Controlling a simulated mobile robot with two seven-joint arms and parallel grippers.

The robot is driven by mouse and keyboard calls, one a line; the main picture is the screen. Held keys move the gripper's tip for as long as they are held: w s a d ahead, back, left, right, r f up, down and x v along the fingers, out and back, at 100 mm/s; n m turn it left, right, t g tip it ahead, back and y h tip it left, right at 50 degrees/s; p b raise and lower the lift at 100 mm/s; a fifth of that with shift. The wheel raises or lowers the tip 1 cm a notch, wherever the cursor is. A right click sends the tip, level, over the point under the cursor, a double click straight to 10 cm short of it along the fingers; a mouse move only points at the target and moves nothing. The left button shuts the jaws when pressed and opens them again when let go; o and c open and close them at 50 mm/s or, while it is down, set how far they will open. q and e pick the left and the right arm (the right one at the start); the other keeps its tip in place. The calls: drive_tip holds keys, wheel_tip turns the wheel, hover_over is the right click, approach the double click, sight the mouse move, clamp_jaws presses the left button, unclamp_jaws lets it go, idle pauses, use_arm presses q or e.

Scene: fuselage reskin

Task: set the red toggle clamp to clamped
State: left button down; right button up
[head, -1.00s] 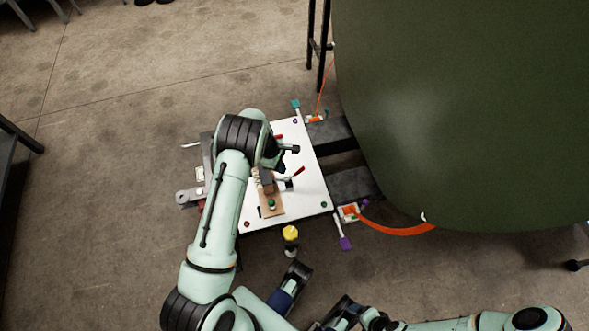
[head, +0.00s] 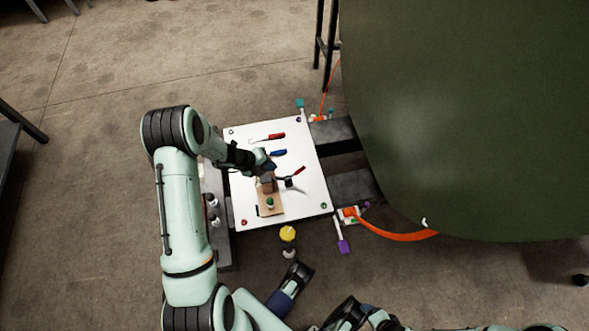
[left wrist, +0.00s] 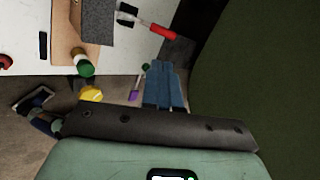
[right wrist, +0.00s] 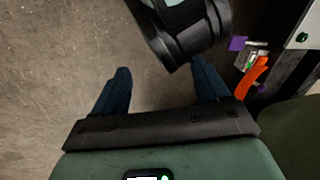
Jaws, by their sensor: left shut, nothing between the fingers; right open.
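The toggle clamp with a red handle (head: 299,171) sits on the white board, right of a small wooden plate (head: 275,212). Its handle slants up and to the right from a dark base in the head view. In the left wrist view the red handle (left wrist: 162,31) shows near the top, beyond the fingertips. My left gripper (head: 267,164) is left of the clamp, near the dark block on the wooden plate; its fingers (left wrist: 163,66) are shut and empty, apart from the handle. My right gripper (right wrist: 162,78) is open and empty, away from the board.
A red-handled tool (head: 276,135) and a blue-handled tool (head: 278,153) lie on the white board (head: 245,190). A green knob (head: 270,202) stands on the wooden plate. A yellow-topped object (head: 288,233) stands below the board. The dark green fuselage skin (head: 460,110) bounds the right.

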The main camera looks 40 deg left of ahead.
use_arm(q)
drive_tip(key=b, duration=0.4)
approach(299, 171)
wheel_tip(299, 171, down, 3)
drive_tip(key=w, duration=0.1)
drive_tip(key=shift+w+d+f, duration=0.5)
drive_tip(key=shift+w+f, duration=0.3)
drive_tip(key=shift+w, duration=0.15)
drive_tip(key=shift+w+d+f+b, duration=0.2)
drive_tip(key=shift+w+f+b, duration=0.1)
drive_tip(key=shift+w+b, duration=0.15)
use_arm(e)
drive_tip(key=w+d+f, duration=0.1)
drive_tip(key=d+f, duration=0.2)
drive_tip(key=f, duration=0.3)
drive_tip(key=shift+w+f+m+h, duration=0.25)
drive_tip(key=shift+w+m+h, duration=0.05)
drive_tip(key=shift+w+h, duration=0.1)
